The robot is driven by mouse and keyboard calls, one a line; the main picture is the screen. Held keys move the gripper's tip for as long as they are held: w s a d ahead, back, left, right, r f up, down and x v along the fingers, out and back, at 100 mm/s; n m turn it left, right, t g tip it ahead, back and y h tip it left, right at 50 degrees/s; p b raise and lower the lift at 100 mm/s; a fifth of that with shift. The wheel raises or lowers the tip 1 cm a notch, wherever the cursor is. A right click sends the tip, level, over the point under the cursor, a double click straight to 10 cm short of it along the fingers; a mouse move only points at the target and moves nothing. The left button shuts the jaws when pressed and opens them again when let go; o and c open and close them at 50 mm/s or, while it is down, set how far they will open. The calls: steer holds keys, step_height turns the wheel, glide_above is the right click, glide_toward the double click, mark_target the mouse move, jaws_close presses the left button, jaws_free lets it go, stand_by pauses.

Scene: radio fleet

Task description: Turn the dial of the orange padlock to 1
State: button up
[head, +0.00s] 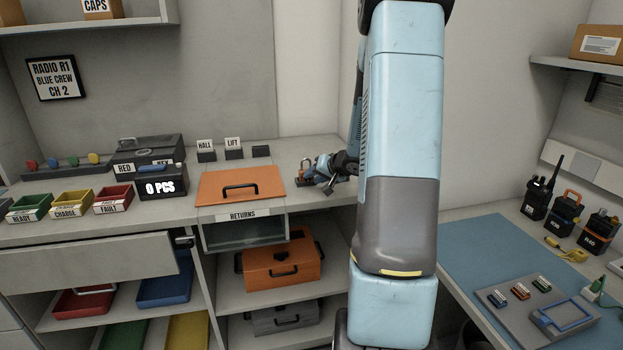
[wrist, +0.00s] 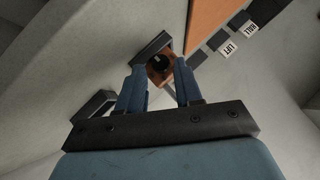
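The orange padlock (wrist: 155,78) shows in the wrist view with a round black dial (wrist: 160,66) on its face. The dial carries a small pale mark, but its numbers are too small to read. In the head view the padlock (head: 303,181) is on the counter, right of the orange lid. My gripper (wrist: 161,70) has its two blue fingers apart, one on each side of the padlock, with the dial between the fingertips. I cannot tell whether a finger touches it. In the head view my gripper (head: 322,176) is just right of the padlock, low over the counter.
The flat orange lid (head: 240,187) with a black handle lies left of the padlock. Small HALL (head: 205,151) and LIFT (head: 233,149) label stands are behind it. A dark block (wrist: 98,103) is left of my fingers in the wrist view. My arm hides the counter's right part.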

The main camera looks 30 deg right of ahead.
steer(key=shift+x, duration=0.85)
jaws_close()
